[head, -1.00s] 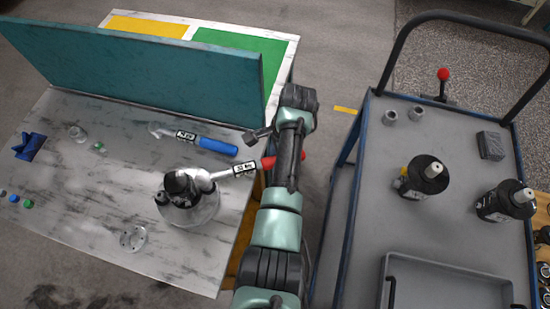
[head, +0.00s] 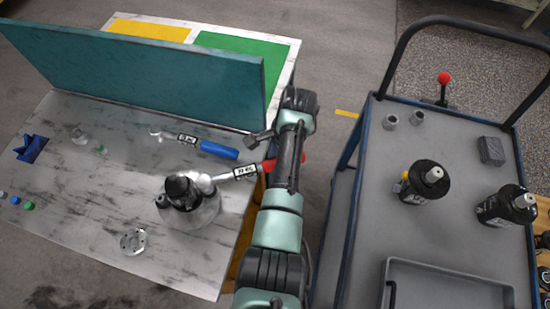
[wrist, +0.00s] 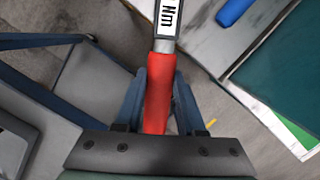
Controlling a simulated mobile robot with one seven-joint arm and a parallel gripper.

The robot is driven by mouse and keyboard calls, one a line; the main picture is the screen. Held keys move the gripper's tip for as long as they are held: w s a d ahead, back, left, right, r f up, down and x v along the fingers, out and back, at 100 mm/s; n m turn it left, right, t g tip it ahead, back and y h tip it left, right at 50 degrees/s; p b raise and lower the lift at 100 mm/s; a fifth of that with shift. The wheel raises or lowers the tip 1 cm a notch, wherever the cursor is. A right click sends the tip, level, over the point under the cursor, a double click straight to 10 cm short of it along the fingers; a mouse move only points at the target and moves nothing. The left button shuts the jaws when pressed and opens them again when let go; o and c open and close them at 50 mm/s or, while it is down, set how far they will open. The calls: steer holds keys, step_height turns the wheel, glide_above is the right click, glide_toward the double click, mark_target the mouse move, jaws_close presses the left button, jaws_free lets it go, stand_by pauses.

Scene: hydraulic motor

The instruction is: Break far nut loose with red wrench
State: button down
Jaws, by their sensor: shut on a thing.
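The red wrench lies across the right part of the marble-look bench in the head view. Its red handle (head: 269,165) points right, past the bench edge, and its silver head (head: 205,183) is at the top of the hydraulic motor (head: 194,212). The motor is a silver body with a black top, standing on the bench. The far nut cannot be made out; whether the wrench head sits on it is unclear. In the wrist view my gripper (wrist: 160,75) is shut on the red handle (wrist: 158,95), a finger on each side. My arm hides the gripper in the head view.
A blue-handled wrench (head: 215,149) lies behind the motor, before a teal panel (head: 130,75). A silver flanged disc (head: 133,241) lies in front.

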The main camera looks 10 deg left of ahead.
steer(key=shift+s+f, duration=0.15)
steer(key=shift+s, duration=0.15)
steer(key=shift+w+r+p, duration=0.1)
steer(key=shift+r+p, duration=0.75)
steer(key=shift+p, duration=0.15)
step_height(320, 180, up, 4)
steer(key=p, duration=0.4)
steer(key=shift+w+r, duration=0.1)
steer(key=shift+r, duration=0.1)
steer(key=shift+f, duration=0.1)
